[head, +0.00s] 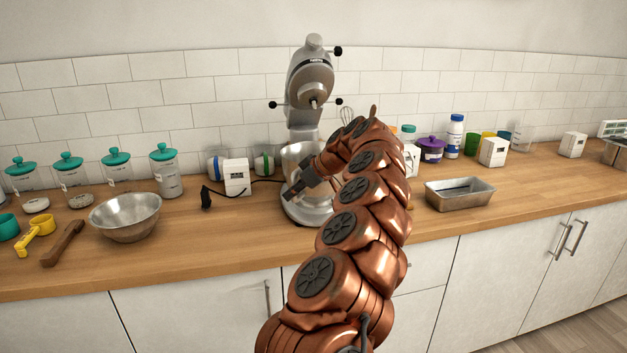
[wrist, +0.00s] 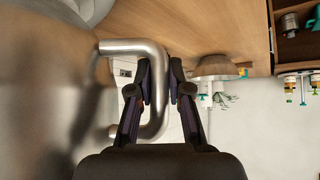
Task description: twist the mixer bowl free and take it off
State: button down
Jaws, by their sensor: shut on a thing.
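The grey stand mixer (head: 311,85) stands at the back of the counter with its head tilted up. The steel mixer bowl (head: 293,158) is upright on the mixer's base (head: 304,210), partly hidden by my arm. In the wrist view the bowl (wrist: 45,85) fills the left side, and its bent metal handle (wrist: 132,47) runs out to the right. My gripper (wrist: 160,72) is shut on that handle, with one finger on each side of it. In the head view my gripper (head: 298,188) is in front of the bowl. The joint between bowl and base cannot be made out.
A loose steel bowl (head: 126,219) and several teal-lidded jars (head: 166,173) stand to the left. A power cord (head: 217,191) lies beside a white box (head: 237,177). A loaf tin (head: 460,195) is at right. The counter's front strip (head: 220,240) is clear.

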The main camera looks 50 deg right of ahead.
aim_at(293, 173)
jog(key=shift+r+h+b, duration=0.4)
jog(key=shift+r+b, duration=0.65)
jog(key=shift+r, duration=0.25)
dwell(1.7)
jog(key=shift+r, duration=0.15)
jog(key=shift+r+p, duration=0.75)
jog(key=shift+r, duration=0.65)
